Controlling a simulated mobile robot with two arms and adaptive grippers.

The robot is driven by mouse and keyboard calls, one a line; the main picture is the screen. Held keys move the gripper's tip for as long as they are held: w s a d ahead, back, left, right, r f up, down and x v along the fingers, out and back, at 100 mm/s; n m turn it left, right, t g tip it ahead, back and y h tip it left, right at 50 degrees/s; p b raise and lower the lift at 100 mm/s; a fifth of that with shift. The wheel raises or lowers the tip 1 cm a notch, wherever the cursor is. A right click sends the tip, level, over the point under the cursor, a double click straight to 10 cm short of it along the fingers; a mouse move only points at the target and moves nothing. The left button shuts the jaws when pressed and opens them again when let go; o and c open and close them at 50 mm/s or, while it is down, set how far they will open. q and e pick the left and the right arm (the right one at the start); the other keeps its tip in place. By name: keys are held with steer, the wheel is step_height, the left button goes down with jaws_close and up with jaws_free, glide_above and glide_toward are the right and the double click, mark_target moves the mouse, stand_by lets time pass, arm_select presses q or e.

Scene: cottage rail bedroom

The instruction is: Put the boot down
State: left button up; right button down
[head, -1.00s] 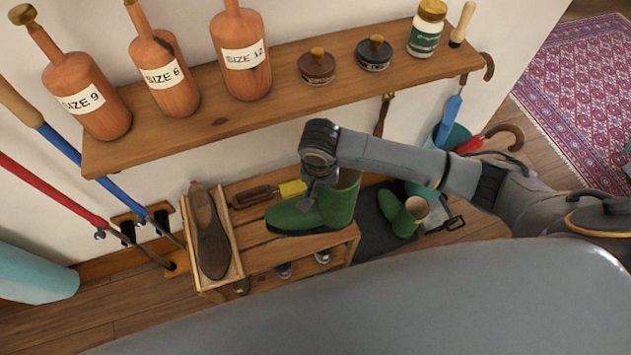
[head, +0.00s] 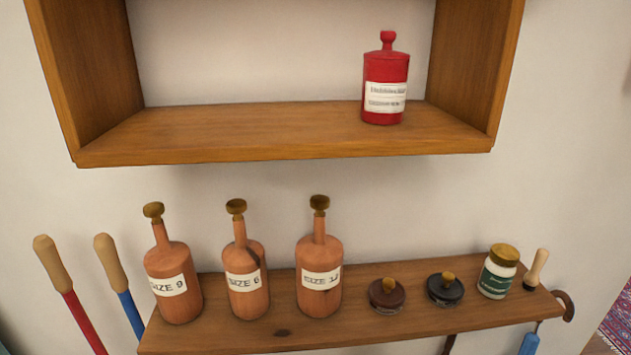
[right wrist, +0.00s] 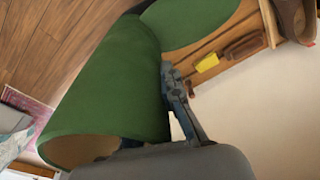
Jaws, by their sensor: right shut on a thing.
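The green boot (right wrist: 110,85) fills the left and middle of the right wrist view, its open top toward the bottom left and its foot toward the top. My right gripper (right wrist: 170,92) is shut on the boot's shaft; one dark finger shows along the shaft, and the other is mostly hidden. The wooden rack (right wrist: 232,40) lies beyond the boot at the upper right; whether the boot touches it cannot be told. The head view shows neither the boot nor my grippers.
In the head view, a wall shelf (head: 380,323) holds several labelled wooden bottle-like forms, two dark tins and a jar (head: 498,272). A red bottle (head: 385,85) stands in the upper cubby (head: 270,150).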

steer(key=w+d+r+n, duration=0.2)
steer(key=r, duration=0.6)
steer(key=w+d+r+n, duration=0.2)
steer(key=w+d+r, duration=0.1)
steer(key=r, duration=0.5)
